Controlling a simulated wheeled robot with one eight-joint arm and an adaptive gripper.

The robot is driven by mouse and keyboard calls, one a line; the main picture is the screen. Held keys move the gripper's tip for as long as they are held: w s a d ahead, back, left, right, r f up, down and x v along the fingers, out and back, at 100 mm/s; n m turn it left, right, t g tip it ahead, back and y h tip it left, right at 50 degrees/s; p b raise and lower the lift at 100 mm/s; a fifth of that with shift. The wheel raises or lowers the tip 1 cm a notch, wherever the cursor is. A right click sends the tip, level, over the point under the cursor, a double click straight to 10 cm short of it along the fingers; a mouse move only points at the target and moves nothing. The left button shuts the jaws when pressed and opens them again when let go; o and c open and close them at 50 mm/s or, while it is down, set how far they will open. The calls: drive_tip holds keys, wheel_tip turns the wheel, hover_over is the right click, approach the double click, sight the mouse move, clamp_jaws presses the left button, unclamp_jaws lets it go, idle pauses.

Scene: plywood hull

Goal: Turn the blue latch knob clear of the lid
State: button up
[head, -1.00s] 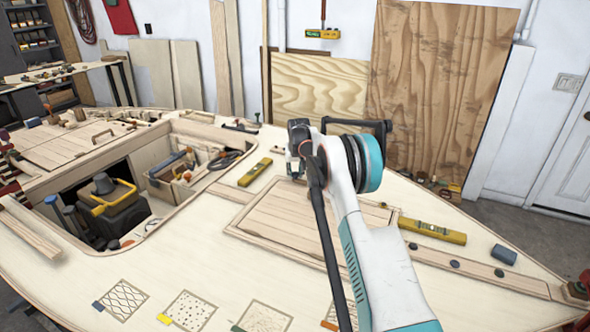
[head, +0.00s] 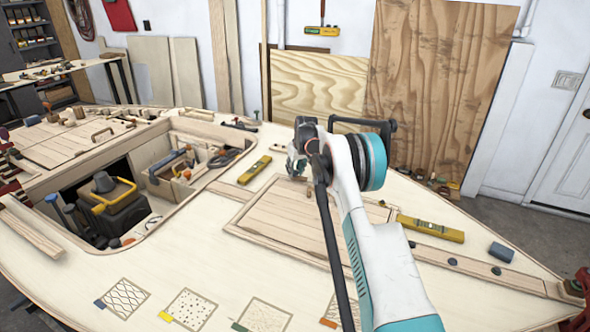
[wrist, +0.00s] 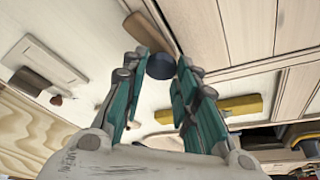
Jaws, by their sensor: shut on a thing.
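The lid is a planked wooden panel (head: 285,222) in the middle of the deck, and it also shows at the top of the wrist view (wrist: 245,30). The dark blue knob (wrist: 160,67) sits between my fingertips in the wrist view, near the lid's edge. In the head view my gripper (head: 297,172) is at the lid's far edge and hides the knob.
A yellow level (head: 254,170) lies left of my gripper, and another (head: 430,228) lies right of the lid. An open hatch (head: 150,205) with a toolbox and tools is at the left. Several patterned squares (head: 192,309) line the near deck. Plywood sheets (head: 435,95) lean behind.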

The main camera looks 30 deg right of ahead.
drive_tip(key=o, duration=1.1)
drive_tip(key=shift+c, duration=0.2)
drive_tip(key=v, duration=1.2)
